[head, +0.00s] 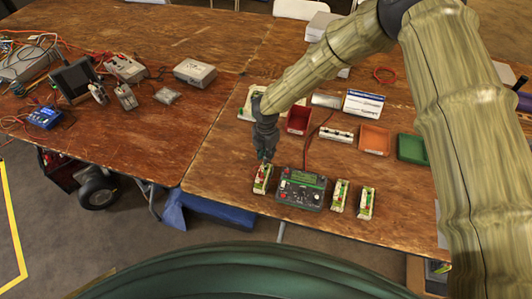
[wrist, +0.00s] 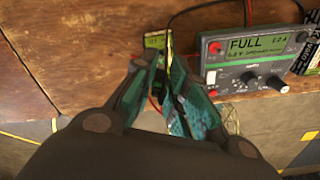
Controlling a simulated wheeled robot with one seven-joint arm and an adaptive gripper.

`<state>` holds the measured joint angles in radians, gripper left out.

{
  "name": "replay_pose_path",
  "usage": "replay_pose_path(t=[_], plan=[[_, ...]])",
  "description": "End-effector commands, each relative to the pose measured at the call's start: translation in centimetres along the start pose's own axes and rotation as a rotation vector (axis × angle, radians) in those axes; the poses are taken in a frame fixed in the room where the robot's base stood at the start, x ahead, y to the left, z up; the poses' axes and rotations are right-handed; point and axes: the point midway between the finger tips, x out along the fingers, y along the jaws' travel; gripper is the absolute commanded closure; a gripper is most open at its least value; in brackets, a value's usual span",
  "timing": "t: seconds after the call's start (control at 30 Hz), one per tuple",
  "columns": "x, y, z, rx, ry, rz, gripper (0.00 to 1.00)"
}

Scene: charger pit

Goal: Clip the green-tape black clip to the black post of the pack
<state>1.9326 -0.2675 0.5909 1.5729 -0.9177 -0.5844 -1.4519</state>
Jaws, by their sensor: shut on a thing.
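My gripper (head: 266,155) points down over the near edge of the table, right above a pale green battery pack (head: 262,180) left of the charger. In the wrist view, my gripper (wrist: 164,68) is closed on a small black clip (wrist: 160,82), mostly hidden between the teal finger pads. Its green tape is hard to tell from the pads. The top of the pack (wrist: 155,41) shows just beyond the fingertips. A red spot shows on the pack in the head view. The black post is hidden, and I cannot tell whether the clip touches it.
The charger (head: 302,189) stands close right of the pack; its display reads FULL in the wrist view (wrist: 252,45). Two more packs, one nearer (head: 340,195) and one farther right (head: 366,202), stand beyond it. Red (head: 299,119), orange (head: 375,139) and green (head: 411,149) bins stand behind.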

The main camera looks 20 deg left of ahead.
Motion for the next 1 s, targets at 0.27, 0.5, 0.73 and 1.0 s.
replay_pose_path(t=[0.27,0.5,0.73,1.0], plan=[[1.4,-0.1,0.0,0.0,0.0,-0.001,0.98],[2.5,-0.1,0.0,0.0,0.0,-0.001,0.98],[3.5,-0.1,0.0,0.0,0.0,-0.001,0.98],[4.2,-0.1,0.0,0.0,0.0,0.0,0.98]])
